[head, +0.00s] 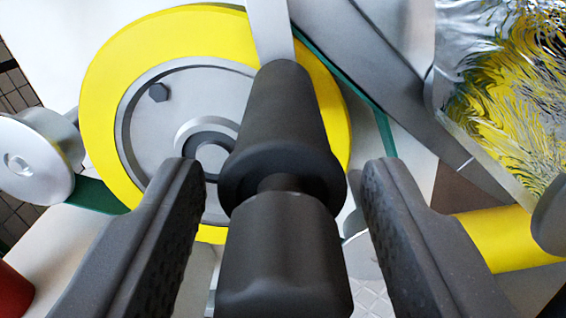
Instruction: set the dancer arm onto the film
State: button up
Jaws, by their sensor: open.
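A black ribbed-collar handle (283,120) at the end of a flat light-grey bar (268,30) stands in the middle of the head view; this looks like the dancer arm. My gripper (283,168) is open, with one dark finger on each side of the handle. Gaps show between both fingers and the handle, so it is not gripped. A green strip (95,195), perhaps the film, runs by the roller at left. It shows again right of the wheel (385,130). I cannot tell whether the arm touches it.
A large yellow-rimmed wheel (110,110) with a grey hub stands behind the handle. A metal roller (35,160) is at left. A dark-grey bar (400,95) slants at right, near a shiny reflective surface (510,90). A yellow cylinder (505,238) lies at lower right.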

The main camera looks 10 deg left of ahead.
jog(key=shift+w, duration=0.1)
grip_shut()
